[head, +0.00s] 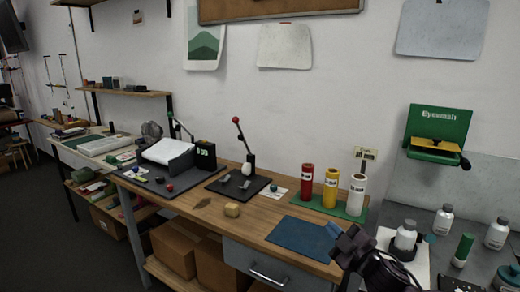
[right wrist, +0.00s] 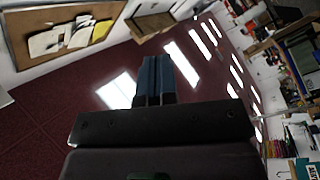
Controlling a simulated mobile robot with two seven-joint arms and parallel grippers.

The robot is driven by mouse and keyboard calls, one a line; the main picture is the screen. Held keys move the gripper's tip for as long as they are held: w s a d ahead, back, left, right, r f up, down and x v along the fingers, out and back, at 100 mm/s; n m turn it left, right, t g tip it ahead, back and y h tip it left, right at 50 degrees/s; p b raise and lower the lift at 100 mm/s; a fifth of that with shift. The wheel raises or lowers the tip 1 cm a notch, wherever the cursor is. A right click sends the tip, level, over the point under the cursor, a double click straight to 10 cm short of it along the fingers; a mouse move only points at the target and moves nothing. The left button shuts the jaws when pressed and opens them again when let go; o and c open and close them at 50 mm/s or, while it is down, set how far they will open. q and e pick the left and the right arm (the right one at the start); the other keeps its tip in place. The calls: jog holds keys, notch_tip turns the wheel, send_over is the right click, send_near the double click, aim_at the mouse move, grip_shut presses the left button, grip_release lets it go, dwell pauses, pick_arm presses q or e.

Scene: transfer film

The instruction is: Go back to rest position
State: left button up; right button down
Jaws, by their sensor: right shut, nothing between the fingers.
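My right gripper (head: 332,229) is at the lower right of the head view, in front of the wooden bench (head: 262,217) and beside its right end. Its blue fingers also show in the right wrist view (right wrist: 155,80), pressed together with nothing between them. The fingers are apart from the things on the bench, near the corner of a blue mat (head: 302,236). My left gripper does not show in the head view.
Red (head: 307,187), yellow (head: 331,188) and white (head: 356,195) cylinders stand on a green strip. A lever press (head: 244,160) stands left of them. White bottles (head: 405,235) stand on the grey counter at right. Dark floor (head: 60,220) lies clear at left.

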jog(key=s+d+f+m+g+h, duration=0.2)
jog(key=s+d+f+m+h, duration=0.2)
jog(key=s+f, duration=1)
jog(key=s+d+f+m+g+h, duration=0.3)
jog(key=s+d+f+m+h, duration=0.2)
jog(key=s+f+m, duration=0.5)
jog(key=s+f, duration=0.4)
jog(key=s, duration=0.3)
jog(key=shift+s+d+m+g, duration=0.2)
jog(key=shift+m+g, duration=0.1)
